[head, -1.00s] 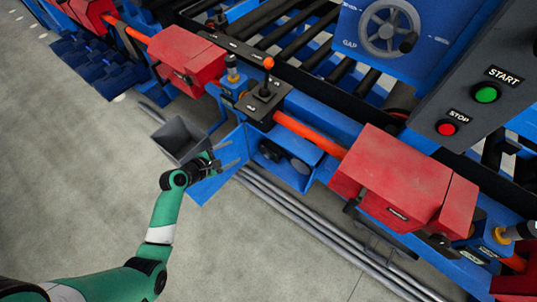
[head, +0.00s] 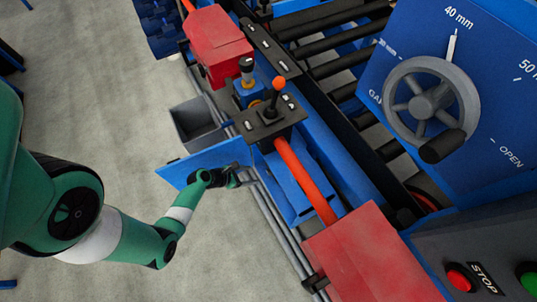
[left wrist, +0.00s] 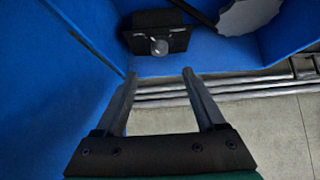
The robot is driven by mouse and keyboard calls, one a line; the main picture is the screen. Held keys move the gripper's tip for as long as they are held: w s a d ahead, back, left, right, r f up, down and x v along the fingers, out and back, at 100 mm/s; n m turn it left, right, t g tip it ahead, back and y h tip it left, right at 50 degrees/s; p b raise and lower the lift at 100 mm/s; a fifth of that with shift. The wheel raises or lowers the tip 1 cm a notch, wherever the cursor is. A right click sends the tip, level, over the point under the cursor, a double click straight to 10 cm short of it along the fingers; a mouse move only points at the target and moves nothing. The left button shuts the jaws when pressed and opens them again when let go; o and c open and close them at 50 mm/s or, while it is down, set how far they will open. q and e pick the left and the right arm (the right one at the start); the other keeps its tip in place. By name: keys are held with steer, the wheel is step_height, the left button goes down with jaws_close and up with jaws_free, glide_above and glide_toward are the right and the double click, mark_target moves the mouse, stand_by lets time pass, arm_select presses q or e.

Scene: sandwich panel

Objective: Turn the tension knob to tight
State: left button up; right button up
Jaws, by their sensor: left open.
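The left wrist view looks into a blue compartment (left wrist: 200,55). On its back is a black block (left wrist: 158,20) with a small round grey knob (left wrist: 160,46). To the right is a grey round part (left wrist: 247,14) with a scalloped edge, cut off by the top of the picture, and a dark bar beside it. I cannot tell which is the tension knob. My left gripper (left wrist: 157,75) is open and empty, its fingers pointing into the compartment, apart from both parts. In the head view my left gripper (head: 246,176) is beside the open blue door (head: 200,163).
A grey bin (head: 195,120) stands behind the door. An orange-ball lever (head: 278,84) rises above the compartment. Grey rails (head: 278,228) run low alongside. A red housing (head: 370,258), handwheel panel (head: 470,70) and red STOP button (head: 460,278) are to the right. Open floor lies left.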

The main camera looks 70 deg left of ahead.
mark_target(268, 172)
arm_select(q)
steer(key=b+x, duration=0.6)
steer(key=x, duration=0.4)
steer(key=shift+w+a, duration=0.1)
steer(key=shift+w, duration=0.05)
steer(key=shift+w+f, duration=0.1)
steer(key=shift+w, duration=0.1)
steer(key=shift+c, duration=0.2)
jaws_close()
